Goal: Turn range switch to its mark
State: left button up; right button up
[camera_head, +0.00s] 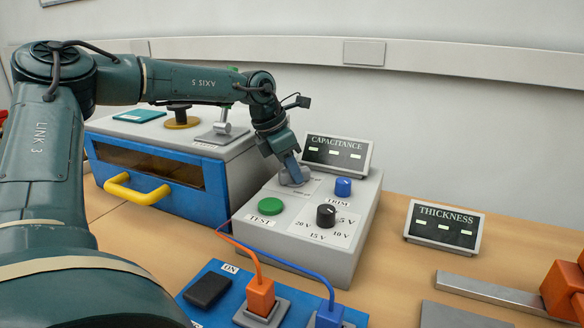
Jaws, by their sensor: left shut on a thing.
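My left gripper (291,172) reaches down onto the back left of the grey test box (345,255). It is shut on a grey round part there, which looks like the range switch; fingers cover most of it. A pale label plate lies around it, its lettering and mark too small to read. On the same box are a blue TRIM knob (343,187), a black knob (326,215) among voltage labels, and a green TEST button (270,206). My right gripper is not in view.
A blue and white cabinet (218,205) with a yellow handle (136,189) stands left. A THICKNESS display (444,227) stands right. In front, a blue panel (218,268) carries orange (260,296) and blue (329,315) plugs with cables. Metal bar (490,292) lies right.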

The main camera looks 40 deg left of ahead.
pick_arm(q)
jog(key=o, duration=1)
jog(key=shift+r, duration=0.1)
jog(key=v, duration=1.3)
jog(key=shift+p, duration=0.3)
